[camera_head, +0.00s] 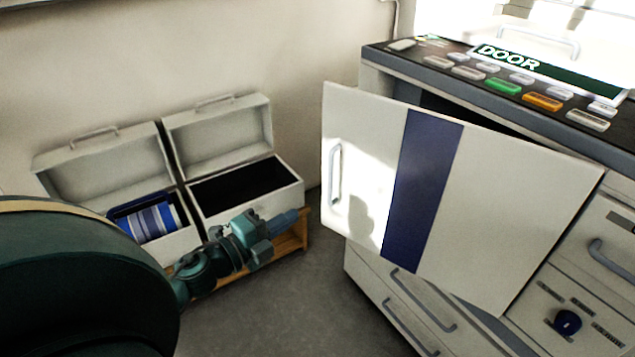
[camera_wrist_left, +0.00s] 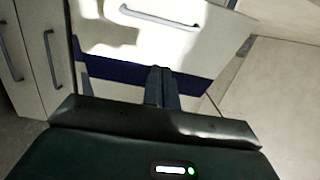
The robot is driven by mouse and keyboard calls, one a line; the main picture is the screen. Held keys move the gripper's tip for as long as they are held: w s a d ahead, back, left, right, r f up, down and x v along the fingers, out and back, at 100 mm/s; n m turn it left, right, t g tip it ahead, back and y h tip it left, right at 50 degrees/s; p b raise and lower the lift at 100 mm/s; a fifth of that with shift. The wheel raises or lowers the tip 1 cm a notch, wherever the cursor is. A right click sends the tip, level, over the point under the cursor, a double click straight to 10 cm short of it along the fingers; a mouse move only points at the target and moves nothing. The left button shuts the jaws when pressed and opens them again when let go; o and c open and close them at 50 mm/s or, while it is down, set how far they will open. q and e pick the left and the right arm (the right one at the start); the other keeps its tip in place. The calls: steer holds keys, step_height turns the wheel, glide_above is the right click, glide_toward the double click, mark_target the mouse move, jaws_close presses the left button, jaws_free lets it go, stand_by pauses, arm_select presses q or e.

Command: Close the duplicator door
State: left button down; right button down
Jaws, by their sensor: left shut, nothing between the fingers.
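The duplicator (camera_head: 470,312) stands on the right. Its white door (camera_head: 515,205) has a dark blue vertical stripe and hangs open, swung out from the body, with a dark gap behind its top edge. A grey handle (camera_head: 335,172) is near the door's free left edge. My left gripper (camera_head: 294,214) is shut and empty, left of the door's free edge and a little below the handle. In the left wrist view the shut fingers (camera_wrist_left: 162,76) point toward the door (camera_wrist_left: 120,90), over its blue stripe; contact cannot be told. My right gripper is not in view.
Two open white boxes (camera_head: 270,187) stand on a low wooden stand (camera_head: 290,243) against the wall; the left one holds a blue-striped roll (camera_head: 152,222). A sloped panel with buttons (camera_head: 503,86) and a DOOR sign tops the duplicator. Grey floor (camera_head: 290,310) is clear before the door.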

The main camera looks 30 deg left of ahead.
arm_select(q)
steer(key=w, duration=1.2)
steer(key=shift+w+d+b, duration=0.2)
steer(key=shift+b, duration=0.2)
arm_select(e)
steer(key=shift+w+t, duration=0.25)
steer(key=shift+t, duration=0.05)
arm_select(q)
steer(key=shift+f, duration=0.1)
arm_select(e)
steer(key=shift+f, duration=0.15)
